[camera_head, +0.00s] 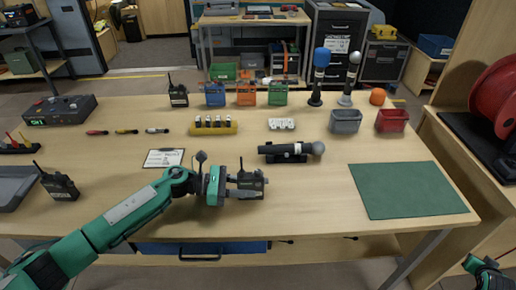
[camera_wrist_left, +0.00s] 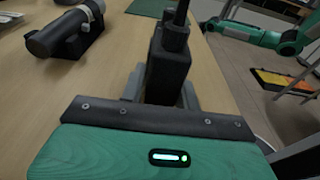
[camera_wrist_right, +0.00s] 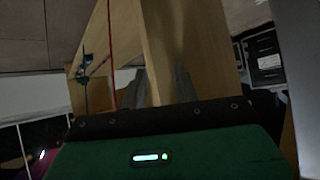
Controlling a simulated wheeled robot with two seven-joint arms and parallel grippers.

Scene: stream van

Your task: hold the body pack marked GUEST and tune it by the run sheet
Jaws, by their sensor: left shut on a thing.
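My left gripper (camera_head: 232,185) is shut on a dark body pack (camera_head: 251,183) and holds it over the table's front middle. The pack also shows between the fingers in the left wrist view (camera_wrist_left: 168,72), with its antenna end upward. No GUEST mark is readable on it. Another dark pack (camera_head: 60,186) stands at the table's left and a third (camera_head: 178,97) at the back; their marks are unreadable. A small white sheet on a dark board (camera_head: 163,158) lies left of the gripper, its text too small to read. My right gripper (camera_head: 486,268) is at the lower right corner, open and empty.
A dark microphone (camera_head: 292,150) lies in a cradle just behind the held pack. A green mat (camera_head: 412,190) lies bare at right. A yellow battery holder (camera_head: 213,125), small bins (camera_head: 345,121) and two stand microphones (camera_head: 319,78) are farther back.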

